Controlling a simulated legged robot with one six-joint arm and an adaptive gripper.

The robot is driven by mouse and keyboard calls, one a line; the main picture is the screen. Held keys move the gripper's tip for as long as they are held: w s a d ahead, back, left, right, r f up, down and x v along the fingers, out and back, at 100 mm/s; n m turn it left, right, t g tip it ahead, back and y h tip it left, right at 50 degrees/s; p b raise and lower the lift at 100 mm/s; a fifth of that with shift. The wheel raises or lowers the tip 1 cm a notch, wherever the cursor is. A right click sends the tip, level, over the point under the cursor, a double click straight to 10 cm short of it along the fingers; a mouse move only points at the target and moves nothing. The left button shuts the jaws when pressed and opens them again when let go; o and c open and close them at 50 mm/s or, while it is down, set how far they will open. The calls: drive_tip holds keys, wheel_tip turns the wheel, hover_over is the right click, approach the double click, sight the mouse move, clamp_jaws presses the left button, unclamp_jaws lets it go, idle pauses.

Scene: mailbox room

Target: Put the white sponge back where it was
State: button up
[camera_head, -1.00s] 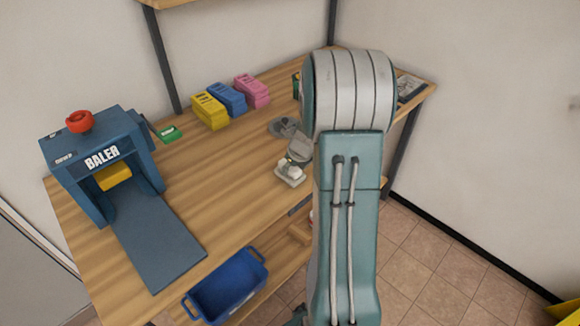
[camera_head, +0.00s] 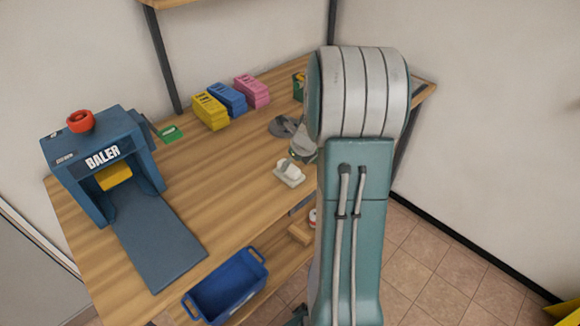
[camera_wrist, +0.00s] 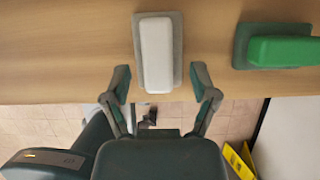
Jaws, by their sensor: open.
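The white sponge (camera_head: 289,168) rests on a small grey holder (camera_head: 289,181) near the table's front edge. In the wrist view the white sponge (camera_wrist: 155,53) lies lengthwise on the grey holder (camera_wrist: 177,30), straight ahead of my gripper. My gripper (camera_wrist: 160,84) is open and empty, its fingertips on either side of the holder's near end, apart from the sponge. In the head view my gripper is mostly hidden behind my arm.
A green block (camera_wrist: 282,50) on a similar pad lies right of the white sponge. A blue bin (camera_head: 228,285) sits below. The table's middle is clear.

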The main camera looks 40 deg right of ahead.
drive_tip(key=v, duration=0.9)
drive_tip(key=a+r+n, duration=0.5)
drive_tip(key=a+n, duration=0.3)
drive_tip(key=a, duration=0.1)
drive_tip(key=s+a+r+n, duration=0.2)
drive_tip(key=s+a+n, duration=0.5)
drive_tip(key=n, duration=0.6)
drive_tip(key=s+a+r+n+t, duration=0.1)
drive_tip(key=s+a+r+n, duration=0.2)
drive_tip(key=s+a+n, duration=0.5)
drive_tip(key=a+n, duration=0.4)
drive_tip(key=n, duration=0.2)
drive_tip(key=shift+r, duration=0.1)
drive_tip(key=shift+c, duration=1.3)
drive_tip(key=shift+d, duration=0.15)
